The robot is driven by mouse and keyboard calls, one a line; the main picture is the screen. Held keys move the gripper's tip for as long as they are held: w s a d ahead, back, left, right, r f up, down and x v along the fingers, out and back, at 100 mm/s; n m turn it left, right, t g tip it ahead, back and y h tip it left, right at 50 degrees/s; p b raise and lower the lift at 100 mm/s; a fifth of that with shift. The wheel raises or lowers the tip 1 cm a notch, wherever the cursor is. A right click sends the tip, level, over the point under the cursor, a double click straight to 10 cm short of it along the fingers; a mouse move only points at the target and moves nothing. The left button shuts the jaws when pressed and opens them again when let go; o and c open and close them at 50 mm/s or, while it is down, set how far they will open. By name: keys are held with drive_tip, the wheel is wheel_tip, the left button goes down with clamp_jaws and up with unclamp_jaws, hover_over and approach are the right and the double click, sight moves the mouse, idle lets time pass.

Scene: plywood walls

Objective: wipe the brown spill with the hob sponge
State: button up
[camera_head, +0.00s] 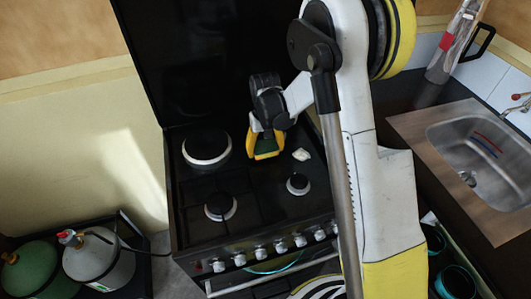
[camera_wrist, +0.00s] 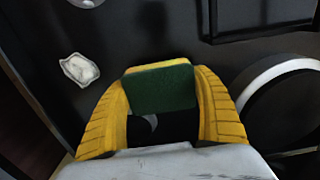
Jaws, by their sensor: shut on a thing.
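My gripper (camera_head: 265,150) is over the black hob at the back of the stove. In the wrist view, its yellow fingers (camera_wrist: 160,92) are shut on the sponge (camera_wrist: 160,86), which has a dark green face and a thin yellow edge. The sponge also shows between the fingers in the head view (camera_head: 266,144). I cannot tell whether the sponge touches the hob. I cannot make out a brown spill in either view.
A small whitish lump (camera_head: 301,154) lies on the hob (camera_head: 262,187) right of my gripper, also seen in the wrist view (camera_wrist: 79,69). Burners (camera_head: 207,146) surround the gripper. A steel sink (camera_head: 485,150) is at the right. Gas cylinders (camera_head: 98,255) stand at lower left.

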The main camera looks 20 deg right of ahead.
drive_tip(key=shift+s+r, duration=0.2)
drive_tip(key=shift+r, duration=0.45)
drive_tip(key=shift+r+p, duration=1.6)
drive_tip(key=shift+r, duration=0.8)
